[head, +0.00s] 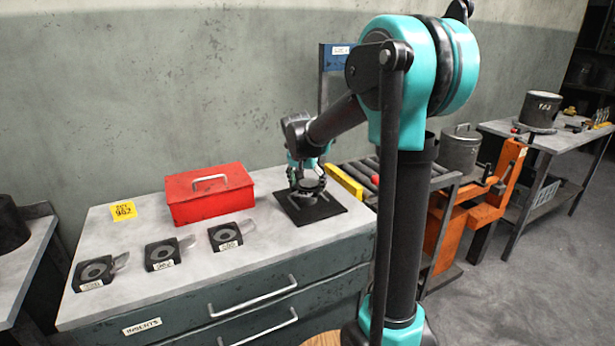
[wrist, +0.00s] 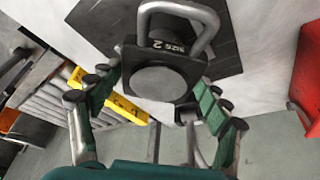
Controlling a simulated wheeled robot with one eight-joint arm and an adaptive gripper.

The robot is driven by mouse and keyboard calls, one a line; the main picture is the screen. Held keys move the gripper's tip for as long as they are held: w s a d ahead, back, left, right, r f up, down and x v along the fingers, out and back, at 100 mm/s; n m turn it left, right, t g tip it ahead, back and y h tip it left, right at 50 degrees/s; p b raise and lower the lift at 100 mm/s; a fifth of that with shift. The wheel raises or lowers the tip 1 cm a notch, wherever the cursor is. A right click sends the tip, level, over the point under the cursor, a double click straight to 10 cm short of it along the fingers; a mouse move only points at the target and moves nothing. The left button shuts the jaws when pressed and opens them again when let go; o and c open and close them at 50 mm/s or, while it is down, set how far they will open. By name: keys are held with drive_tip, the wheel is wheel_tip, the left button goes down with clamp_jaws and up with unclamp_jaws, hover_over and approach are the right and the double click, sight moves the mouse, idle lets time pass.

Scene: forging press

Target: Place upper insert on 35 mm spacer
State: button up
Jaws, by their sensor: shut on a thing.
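My gripper (head: 308,190) is low over a black square mat (head: 332,212) at the right end of the table. In the wrist view its fingers are on both sides of a dark block with a round grey face (wrist: 158,83), a metal loop handle (wrist: 205,20) and a "SIZE 2" label. I take this block to be the upper insert; the gripper is shut on it. I cannot tell whether it touches the mat. Three dark blocks with round centres, side handles and small labels (head: 95,270) (head: 162,254) (head: 226,236) lie along the table's front. I cannot make out which thing is the 35 mm spacer.
A red toolbox (head: 208,197) stands left of the mat, with a yellow label (head: 123,211) farther left. A roller conveyor with a yellow edge (head: 345,182) adjoins the table's right end. Beyond it are an orange frame (head: 475,215) and a bench with a pot (head: 540,110).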

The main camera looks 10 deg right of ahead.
drive_tip(key=shift+f, duration=0.4)
drive_tip(key=shift+f, duration=0.1)
drive_tip(key=o, duration=1.9)
drive_tip(key=v, duration=1.2)
drive_tip(key=s+d+f+n, duration=0.1)
drive_tip(key=s+f, duration=0.3)
drive_tip(key=s+d+f+n, duration=0.1)
drive_tip(key=s+d+f, duration=0.1)
drive_tip(key=s+f, duration=0.2)
drive_tip(key=s+d+f+y, duration=0.1)
drive_tip(key=s+d+f, duration=0.1)
drive_tip(key=s+f, duration=0.2)
drive_tip(key=shift+s+d+f+n, duration=0.1)
drive_tip(key=shift+s+d+n, duration=0.05)
drive_tip(key=shift+s+n, duration=0.3)
drive_tip(key=s+f, duration=0.3)
drive_tip(key=s, duration=0.1)
drive_tip(key=s+d+f+n, duration=0.1)
drive_tip(key=s+f, duration=0.2)
drive_tip(key=s, duration=0.1)
drive_tip(key=s+f+n+y, duration=0.1)
drive_tip(key=s+f, duration=0.3)
drive_tip(key=s, duration=0.1)
drive_tip(key=shift+d+n, duration=0.2)
drive_tip(key=shift+n, duration=0.05)
